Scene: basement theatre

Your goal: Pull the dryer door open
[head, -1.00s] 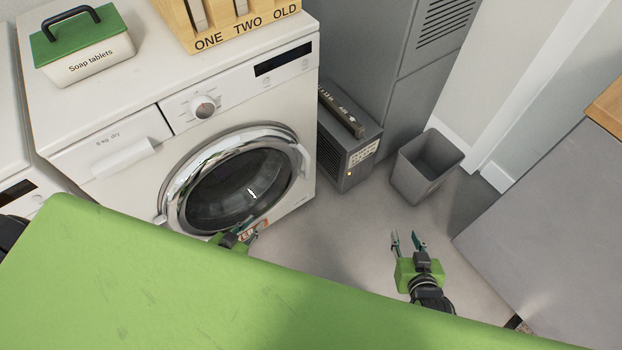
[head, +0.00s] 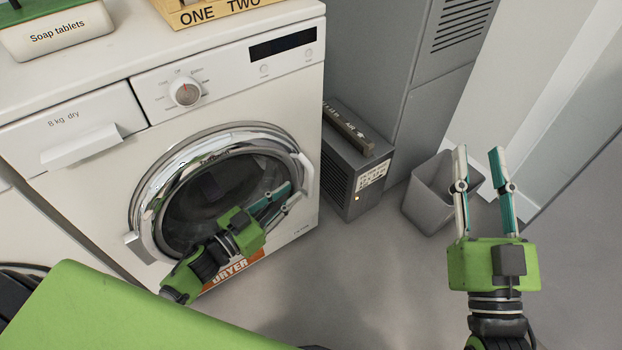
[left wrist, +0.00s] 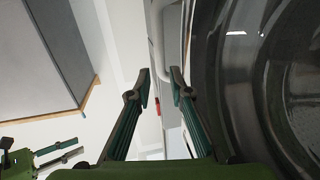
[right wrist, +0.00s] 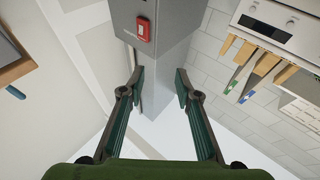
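The white dryer (head: 225,100) has a round chrome-ringed glass door (head: 190,200), which looks shut. Its pale handle (head: 306,176) is on the door's right rim. My left gripper (head: 289,194) is in front of the lower right of the glass, its fingers directed at the handle side. It is open and empty. In the left wrist view the handle (left wrist: 158,45) shows beyond the gap between the fingertips (left wrist: 161,85), apart from them. My right gripper (head: 478,152) is open and empty, off to the right over the floor, away from the dryer.
A grey box unit (head: 355,165) and a grey bin (head: 430,200) stand right of the dryer, near a tall grey cabinet (head: 380,70). A soap tablets box (head: 58,35) and a wooden box (head: 215,12) are on top. The floor (head: 350,270) in front is clear.

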